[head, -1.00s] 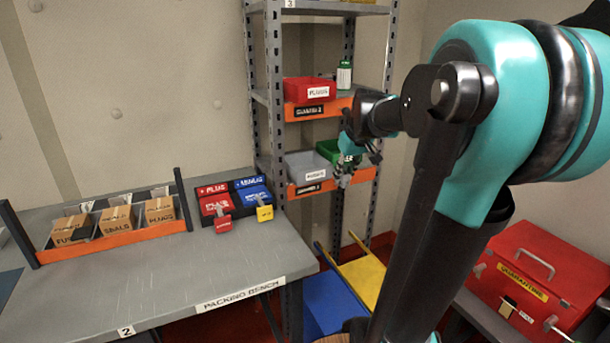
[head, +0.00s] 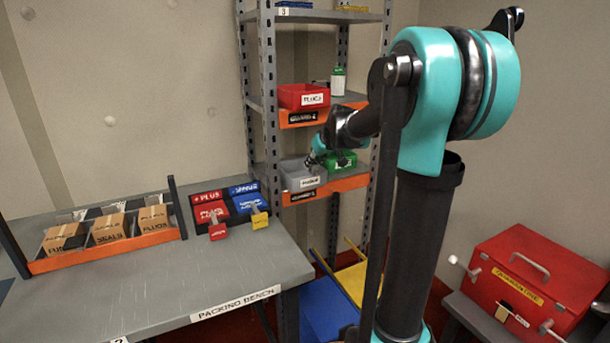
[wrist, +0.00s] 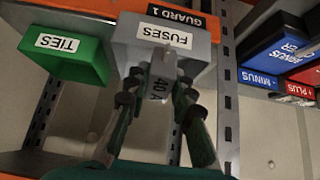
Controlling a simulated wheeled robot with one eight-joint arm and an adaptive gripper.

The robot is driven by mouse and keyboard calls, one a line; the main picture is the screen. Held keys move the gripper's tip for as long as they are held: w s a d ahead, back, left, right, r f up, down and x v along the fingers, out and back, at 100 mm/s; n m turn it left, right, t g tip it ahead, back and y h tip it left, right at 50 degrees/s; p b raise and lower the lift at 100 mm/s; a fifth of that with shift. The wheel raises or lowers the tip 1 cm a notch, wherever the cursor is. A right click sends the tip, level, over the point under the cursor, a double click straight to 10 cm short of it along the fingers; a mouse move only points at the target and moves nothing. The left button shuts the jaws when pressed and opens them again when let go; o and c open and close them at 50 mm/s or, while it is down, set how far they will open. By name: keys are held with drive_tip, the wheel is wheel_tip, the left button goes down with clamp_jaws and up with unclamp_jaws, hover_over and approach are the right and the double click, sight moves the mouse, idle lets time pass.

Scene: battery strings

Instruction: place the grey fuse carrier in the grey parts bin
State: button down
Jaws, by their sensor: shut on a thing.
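The grey parts bin (head: 291,183) stands on the middle shelf of the rack. In the wrist view the grey bin (wrist: 199,53) carries a FUSES label. My gripper (head: 314,160) is at the bin in the head view, over its right part. In the wrist view my gripper (wrist: 158,92) is shut on the grey fuse carrier (wrist: 161,72), which is marked 40 A. The carrier overlaps the bin in that view; whether it is inside or touching cannot be told. The carrier is too small to make out in the head view.
A green TIES bin (wrist: 65,60) sits beside the grey bin; it also shows in the head view (head: 343,160). A red bin (head: 300,97) and a green-capped bottle (head: 338,82) stand on the shelf above. A rack upright (head: 268,120) is close left.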

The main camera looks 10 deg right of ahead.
drive_tip(key=w, duration=0.2)
drive_tip(key=w+a, duration=0.1)
drive_tip(key=w, duration=0.1)
drive_tip(key=shift+a, duration=0.2)
drive_tip(key=shift+x, duration=1.15)
drive_tip(key=shift+w+a+f, duration=0.1)
drive_tip(key=shift+w+f, duration=0.05)
drive_tip(key=shift+f, duration=0.8)
drive_tip(key=shift+w+f, duration=0.15)
drive_tip(key=shift+f, duration=0.8)
drive_tip(key=shift+w, duration=0.15)
drive_tip(key=g, duration=0.1)
drive_tip(key=g+h, duration=0.1)
drive_tip(key=g, duration=0.1)
drive_tip(key=shift+w+a, duration=0.1)
drive_tip(key=shift+w, duration=0.1)
drive_tip(key=shift+f, duration=0.2)
drive_tip(key=shift+s+f, duration=0.1)
drive_tip(key=shift+f, duration=0.45)
drive_tip(key=shift+f, duration=0.1)
